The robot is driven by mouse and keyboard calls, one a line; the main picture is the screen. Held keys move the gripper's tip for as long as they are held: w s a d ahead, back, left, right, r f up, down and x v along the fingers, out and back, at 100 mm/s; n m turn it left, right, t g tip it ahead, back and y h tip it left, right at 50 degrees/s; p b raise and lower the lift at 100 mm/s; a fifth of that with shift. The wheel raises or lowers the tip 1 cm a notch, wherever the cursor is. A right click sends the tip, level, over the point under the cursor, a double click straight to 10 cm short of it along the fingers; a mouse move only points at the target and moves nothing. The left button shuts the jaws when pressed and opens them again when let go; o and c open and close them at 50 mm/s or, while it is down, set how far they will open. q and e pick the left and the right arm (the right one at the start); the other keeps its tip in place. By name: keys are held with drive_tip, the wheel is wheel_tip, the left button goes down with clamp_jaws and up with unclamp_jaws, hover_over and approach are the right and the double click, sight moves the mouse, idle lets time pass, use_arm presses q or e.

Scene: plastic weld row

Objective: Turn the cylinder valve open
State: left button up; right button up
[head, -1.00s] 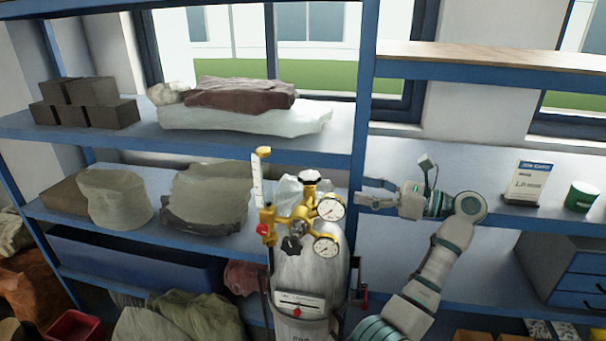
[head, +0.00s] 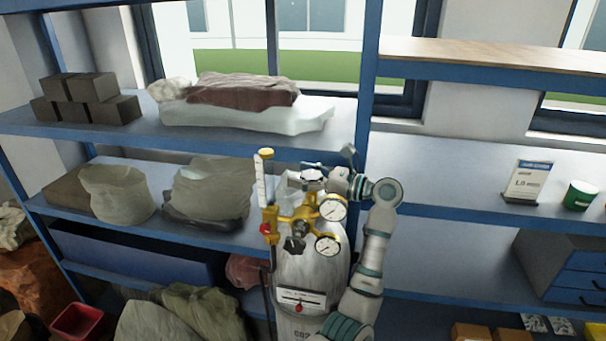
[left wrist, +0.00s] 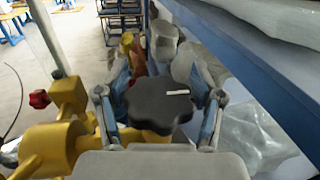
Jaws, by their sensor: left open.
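The grey cylinder (head: 312,268) stands upright in front of the shelves, with a brass regulator (head: 297,213) and two round gauges on it. Its valve handwheel (head: 312,176) is on top. In the left wrist view the handwheel (left wrist: 160,104) is a black lobed knob with a white mark. My left gripper (head: 322,171) is at the handwheel, its arm rising along the cylinder's right side. In the left wrist view my left gripper (left wrist: 161,92) is open, one finger on each side of the knob; contact cannot be told. My right gripper is not in view.
A clear flow tube (head: 262,180) rises left of the valve. A red knob (left wrist: 39,99) and brass fittings lie close to the left finger. Blue shelves (head: 230,148) with bags stand behind. The right shelf holds a sign (head: 527,182) and a green tub (head: 580,195).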

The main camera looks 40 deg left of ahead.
use_arm(q)
drive_tip(key=c, duration=0.9)
drive_tip(key=shift+a, duration=0.1)
drive_tip(key=shift+c, duration=0.4)
